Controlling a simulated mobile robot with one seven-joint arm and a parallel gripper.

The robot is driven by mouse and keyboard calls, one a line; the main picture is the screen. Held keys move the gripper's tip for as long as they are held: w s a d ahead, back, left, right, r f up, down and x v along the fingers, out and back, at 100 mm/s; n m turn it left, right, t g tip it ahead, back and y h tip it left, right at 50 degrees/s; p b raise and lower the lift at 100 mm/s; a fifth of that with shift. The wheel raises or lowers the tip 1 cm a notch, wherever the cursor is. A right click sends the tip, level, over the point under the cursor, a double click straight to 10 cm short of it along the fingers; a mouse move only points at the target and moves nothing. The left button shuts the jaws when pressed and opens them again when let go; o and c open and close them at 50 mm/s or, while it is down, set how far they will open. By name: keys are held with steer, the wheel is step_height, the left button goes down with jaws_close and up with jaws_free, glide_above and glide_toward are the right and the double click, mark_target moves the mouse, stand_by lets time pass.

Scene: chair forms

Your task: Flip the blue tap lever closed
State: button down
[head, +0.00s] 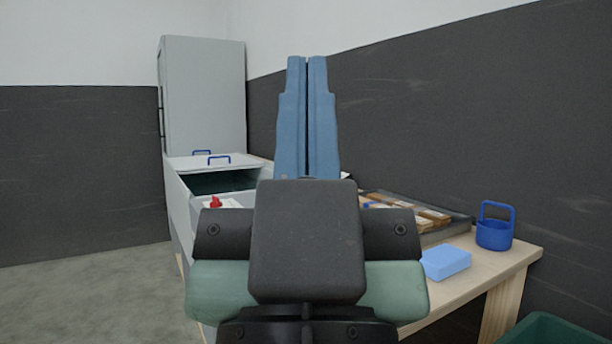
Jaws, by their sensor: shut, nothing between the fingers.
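My gripper (307,62) is in the middle of the head view, pointing up and away, with its two long blue fingers shut together and nothing between them. I cannot make out a blue tap lever for certain. A small blue piece (370,205) shows just right of my arm, by the wooden pieces, but it is too small and too covered to tell what it is. My arm and gripper hide the middle of the table and whatever stands behind them.
A wooden table (510,262) holds a light blue block (446,263), a blue handled cup (495,235) and a dark tray (458,223) with wooden pieces. Left are an open grey bin (180,205), a small red object (215,202) and a tall cabinet (205,95). A green bin (560,330) stands lower right. Floor at left is clear.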

step_height(320, 180, up, 36)
steer(key=p, duration=3.4)
steer(key=shift+r, duration=0.25)
steer(key=shift+w+a, duration=0.1)
